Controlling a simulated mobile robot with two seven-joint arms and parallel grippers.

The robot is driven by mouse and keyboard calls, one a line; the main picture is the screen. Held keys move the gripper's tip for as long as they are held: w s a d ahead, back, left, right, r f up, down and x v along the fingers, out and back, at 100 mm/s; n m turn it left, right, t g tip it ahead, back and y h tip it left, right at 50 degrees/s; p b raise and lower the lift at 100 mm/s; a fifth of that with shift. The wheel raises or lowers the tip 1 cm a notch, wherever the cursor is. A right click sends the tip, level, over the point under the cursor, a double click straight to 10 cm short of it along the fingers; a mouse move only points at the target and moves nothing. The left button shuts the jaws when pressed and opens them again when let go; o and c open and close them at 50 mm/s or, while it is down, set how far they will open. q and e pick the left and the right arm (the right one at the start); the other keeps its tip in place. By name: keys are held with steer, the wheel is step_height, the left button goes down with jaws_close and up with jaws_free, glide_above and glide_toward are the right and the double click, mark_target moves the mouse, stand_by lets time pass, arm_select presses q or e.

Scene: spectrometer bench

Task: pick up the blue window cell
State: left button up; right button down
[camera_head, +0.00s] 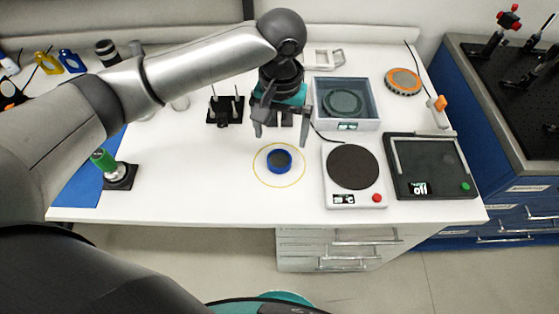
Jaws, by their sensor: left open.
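The blue window cell (279,160) is a short round blue piece with a dark centre. It stands on the white table inside a thin yellow ring (259,176). My left gripper (281,142) hangs just behind and above the cell, fingers pointing down and spread to either side of it. It is open with nothing between the fingers. Its exact height over the cell is hard to tell. My right gripper is not in view.
Right of the cell are a round-plate device (329,188), a dark panel device (470,160) and a clear-walled box (318,116). A black post stand (225,112) is behind left. A green-topped holder (103,160) stands by the blue mat (85,195). The table front is clear.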

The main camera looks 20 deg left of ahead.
mark_target(279, 160)
arm_select(q)
step_height(279, 160, down, 3)
steer(key=shift+f, duration=0.2)
steer(key=shift+s+a+f+b, duration=0.1)
steer(key=shift+f+b, duration=0.3)
steer(key=shift+f, duration=0.95)
steer(key=shift+s+f+b, duration=0.1)
steer(key=shift+f+b, duration=0.25)
steer(key=shift+f, duration=0.95)
steer(key=shift+c, duration=0.2)
steer(key=shift+w+r, duration=0.1)
steer(key=shift+r, duration=0.05)
steer(key=c, duration=1.5)
